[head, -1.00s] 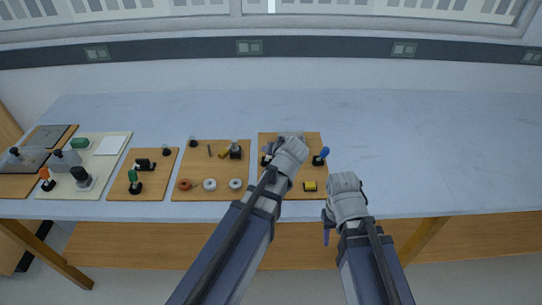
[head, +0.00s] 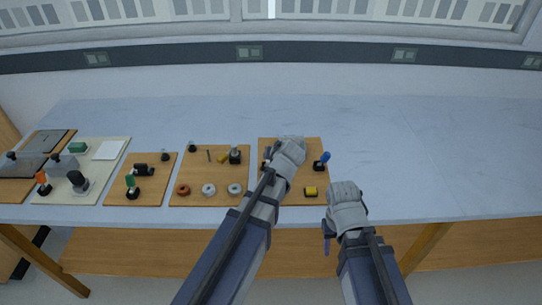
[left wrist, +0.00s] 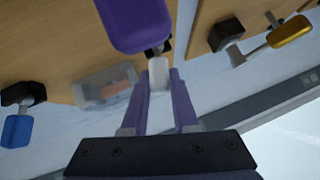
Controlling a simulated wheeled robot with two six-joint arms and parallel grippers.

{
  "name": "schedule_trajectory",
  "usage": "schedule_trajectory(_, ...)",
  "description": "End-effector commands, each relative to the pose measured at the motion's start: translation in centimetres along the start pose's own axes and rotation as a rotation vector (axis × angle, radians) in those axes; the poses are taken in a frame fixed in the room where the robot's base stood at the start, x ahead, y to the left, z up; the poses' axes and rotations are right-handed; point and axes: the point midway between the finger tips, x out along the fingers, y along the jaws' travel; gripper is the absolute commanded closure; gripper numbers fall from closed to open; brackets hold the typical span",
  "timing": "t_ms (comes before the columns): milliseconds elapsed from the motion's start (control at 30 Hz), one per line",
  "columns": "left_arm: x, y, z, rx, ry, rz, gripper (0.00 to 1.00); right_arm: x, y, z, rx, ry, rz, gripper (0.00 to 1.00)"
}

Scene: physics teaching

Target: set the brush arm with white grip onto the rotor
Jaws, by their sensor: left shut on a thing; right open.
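My left gripper (left wrist: 158,80) has purple fingers shut on a small white grip, taken as that of the brush arm (left wrist: 158,71). The rest of the brush arm is hidden or too small to tell. In the head view my left wrist (head: 289,151) is over the rightmost wooden board (head: 297,197) and covers its middle. A purple knob (left wrist: 136,24) is close by in the left wrist view. I cannot clearly make out which part is the rotor. My right gripper (head: 328,237) is open and empty at the table's front edge, right of that board.
A blue knob on a black base (head: 323,160) and a yellow and black block (head: 310,191) are on the same board. A clear case (left wrist: 107,84) lies at its far edge. Boards with rings and other parts fill the left. The table's right side (head: 440,150) is bare.

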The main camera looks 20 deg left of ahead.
Motion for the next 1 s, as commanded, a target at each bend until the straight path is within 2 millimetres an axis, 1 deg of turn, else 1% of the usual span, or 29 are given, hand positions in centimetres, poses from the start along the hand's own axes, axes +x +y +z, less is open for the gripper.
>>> schedule_trajectory(300,0.0,0.1,0.0,0.002,0.000,-0.002,1.00,0.1,0.0,0.0,0.000,0.000,0.000,0.50)
schedule_trajectory(533,0.2,0.9,0.1,0.091,0.000,-0.089,1.00,1.2,-0.1,-0.1,0.000,0.000,0.000,0.50)
schedule_trajectory(867,0.0,0.8,0.1,0.108,0.000,-0.107,1.00,1.1,-0.1,-0.1,0.000,0.000,0.000,0.50)
schedule_trajectory(900,0.0,0.8,0.1,0.108,-0.001,-0.107,0.69,1.1,-0.1,-0.1,0.000,0.000,0.000,0.50)
schedule_trajectory(1000,0.0,0.8,0.1,0.107,0.000,-0.107,0.58,1.1,-0.1,-0.1,0.000,0.000,0.000,0.50)
